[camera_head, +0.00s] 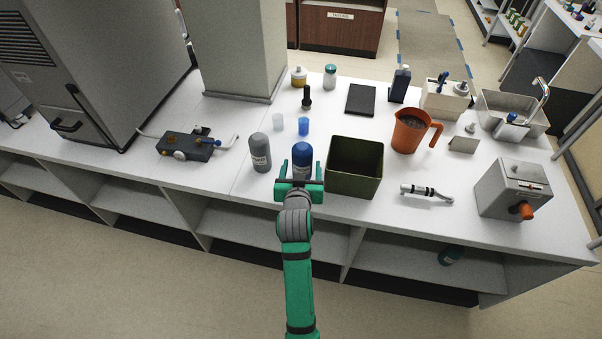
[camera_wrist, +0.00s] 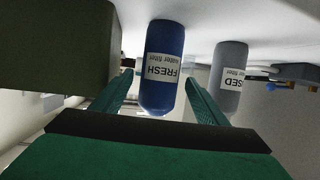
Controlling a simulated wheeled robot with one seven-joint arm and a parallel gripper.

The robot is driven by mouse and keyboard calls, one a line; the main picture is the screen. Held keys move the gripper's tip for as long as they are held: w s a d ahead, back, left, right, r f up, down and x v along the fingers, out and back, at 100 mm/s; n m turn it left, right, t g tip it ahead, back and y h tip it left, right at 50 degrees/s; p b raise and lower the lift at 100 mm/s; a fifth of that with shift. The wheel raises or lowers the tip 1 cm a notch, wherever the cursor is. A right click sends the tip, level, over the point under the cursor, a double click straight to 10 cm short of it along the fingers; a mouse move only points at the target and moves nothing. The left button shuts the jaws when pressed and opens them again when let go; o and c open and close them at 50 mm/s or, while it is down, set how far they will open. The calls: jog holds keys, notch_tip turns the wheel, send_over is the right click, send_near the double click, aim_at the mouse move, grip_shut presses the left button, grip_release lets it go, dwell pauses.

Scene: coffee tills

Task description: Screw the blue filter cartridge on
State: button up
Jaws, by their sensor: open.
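The blue filter cartridge (camera_head: 302,157) stands upright on the white counter. In the wrist view, where the picture is upside down, the blue cartridge (camera_wrist: 163,68) bears a label reading "FRESH water filter". My gripper (camera_head: 300,175) is open, with a finger on each side of the blue cartridge; in the wrist view the gripper (camera_wrist: 163,92) shows gaps between its fingers and the cartridge. A grey cartridge (camera_head: 260,152) stands to the left; its label in the wrist view (camera_wrist: 229,78) ends in "SED". A dark valve block with a lever (camera_head: 188,145) sits farther left.
A dark green bin (camera_head: 354,167) stands close on the right of my gripper. A blue cup (camera_head: 303,126) and a pale cup (camera_head: 278,121) stand behind. An orange jug (camera_head: 410,131), a silver tool (camera_head: 427,193) and a grey box (camera_head: 513,189) are farther right. A pillar (camera_head: 238,45) rises behind.

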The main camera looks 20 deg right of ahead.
aim_at(303, 140)
jog(key=shift+x, duration=1.25)
jog(key=c, duration=1.1)
jog(key=shift+o, duration=0.2)
jog(key=shift+r, duration=3.8)
